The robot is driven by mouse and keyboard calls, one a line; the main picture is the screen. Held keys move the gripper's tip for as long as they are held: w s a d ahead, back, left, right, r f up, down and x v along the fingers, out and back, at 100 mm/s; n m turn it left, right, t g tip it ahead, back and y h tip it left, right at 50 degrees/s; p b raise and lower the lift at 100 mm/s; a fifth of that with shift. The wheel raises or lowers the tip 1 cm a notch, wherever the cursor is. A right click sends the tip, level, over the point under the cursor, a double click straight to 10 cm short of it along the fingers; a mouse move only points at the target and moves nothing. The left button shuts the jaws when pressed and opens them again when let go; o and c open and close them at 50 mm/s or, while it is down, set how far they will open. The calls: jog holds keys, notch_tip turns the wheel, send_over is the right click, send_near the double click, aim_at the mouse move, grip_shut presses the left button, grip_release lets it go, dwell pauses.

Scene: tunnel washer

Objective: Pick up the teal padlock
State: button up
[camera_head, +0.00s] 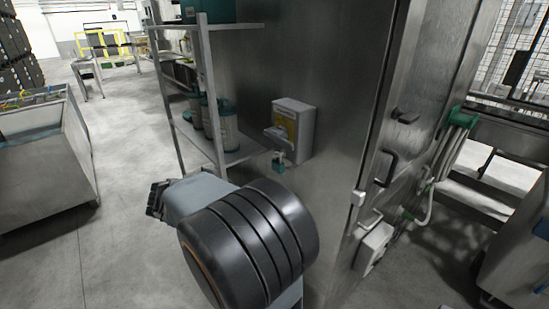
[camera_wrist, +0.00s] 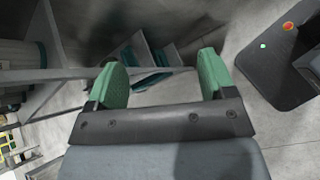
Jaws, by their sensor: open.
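The teal padlock (camera_head: 279,163) is small and hangs just below the white box (camera_head: 293,128) on the steel wall in the head view. I cannot make it out in the wrist view. My gripper (camera_wrist: 163,80) is open in the wrist view, with two green finger pads apart and nothing between them. In the head view my arm stands in front of the wall, below and left of the padlock, and the finger pads cannot be made out there.
A metal shelf rack (camera_head: 210,88) with white and teal canisters (camera_head: 226,125) stands left of the white box. A steel tub (camera_head: 45,160) is at the far left. Door handles (camera_head: 386,168) and a green hose holder (camera_head: 461,117) jut out at right. The floor (camera_head: 110,240) between tub and rack is clear.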

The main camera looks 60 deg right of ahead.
jog(key=w+d+r+n+g+h+p, duration=0.2)
jog(key=d+r+n+h, duration=0.3)
jog(key=d, duration=0.4)
jog(key=p, duration=0.1)
send_near(275, 164)
jog(key=x, duration=0.4)
jog(key=shift+d, duration=0.2)
jog(key=shift+p+x, duration=0.95)
jog(key=shift+x, duration=2.1)
jog(key=shift+a+f, duration=0.1)
jog(key=c, duration=1)
